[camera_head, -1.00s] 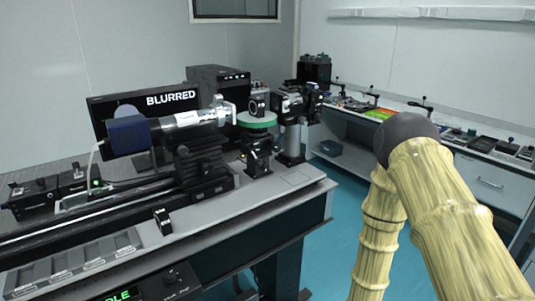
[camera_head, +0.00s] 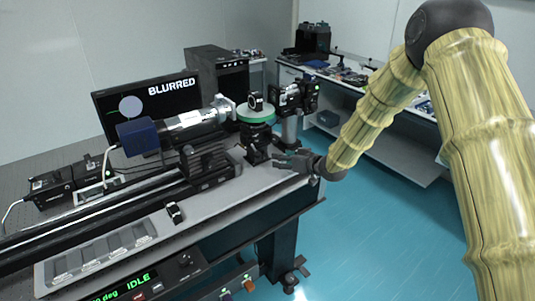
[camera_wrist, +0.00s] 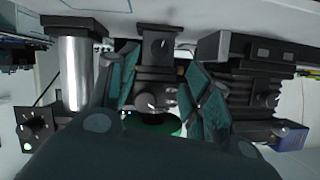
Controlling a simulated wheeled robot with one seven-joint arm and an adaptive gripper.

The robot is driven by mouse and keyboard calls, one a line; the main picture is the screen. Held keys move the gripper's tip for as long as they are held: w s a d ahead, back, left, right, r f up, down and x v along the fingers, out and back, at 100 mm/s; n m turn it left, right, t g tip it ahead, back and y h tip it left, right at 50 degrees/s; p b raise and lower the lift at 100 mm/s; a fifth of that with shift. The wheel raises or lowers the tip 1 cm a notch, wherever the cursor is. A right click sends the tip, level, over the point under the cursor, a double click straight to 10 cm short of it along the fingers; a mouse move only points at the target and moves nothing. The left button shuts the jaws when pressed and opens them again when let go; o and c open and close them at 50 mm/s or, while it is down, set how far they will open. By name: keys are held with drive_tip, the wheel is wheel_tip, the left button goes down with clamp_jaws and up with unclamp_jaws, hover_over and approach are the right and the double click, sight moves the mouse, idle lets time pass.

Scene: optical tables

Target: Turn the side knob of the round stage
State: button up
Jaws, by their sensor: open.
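The round stage (camera_head: 257,114) has a green rim and stands on a dark mount near the table's right end. My gripper (camera_head: 284,161) is in front of and below the stage, to its right, over the table's edge area. In the wrist view, my open gripper (camera_wrist: 160,68) has teal finger pads on both sides of the stage's dark mount. A round dark knob (camera_wrist: 148,102) with a white mark shows between the fingers, beside the green rim (camera_wrist: 158,126). The fingers are apart and hold nothing; I cannot tell whether either touches the mount.
A blue-ended camera tube (camera_head: 165,132) on a rail is left of the stage. Another mounted device (camera_head: 296,95) stands close behind it at right. The monitor (camera_head: 150,100) reads "BLURRED"; a front panel display (camera_head: 125,286) reads "IDLE". Blue floor (camera_head: 370,235) is clear at right.

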sight(265, 156)
drive_tip(key=p+x, duration=0.3)
drive_tip(key=x, duration=0.7)
drive_tip(key=shift+w+a+f, duration=0.1)
drive_tip(key=shift+w+f, duration=0.05)
drive_tip(key=shift+f, duration=0.05)
drive_tip(key=c, duration=1)
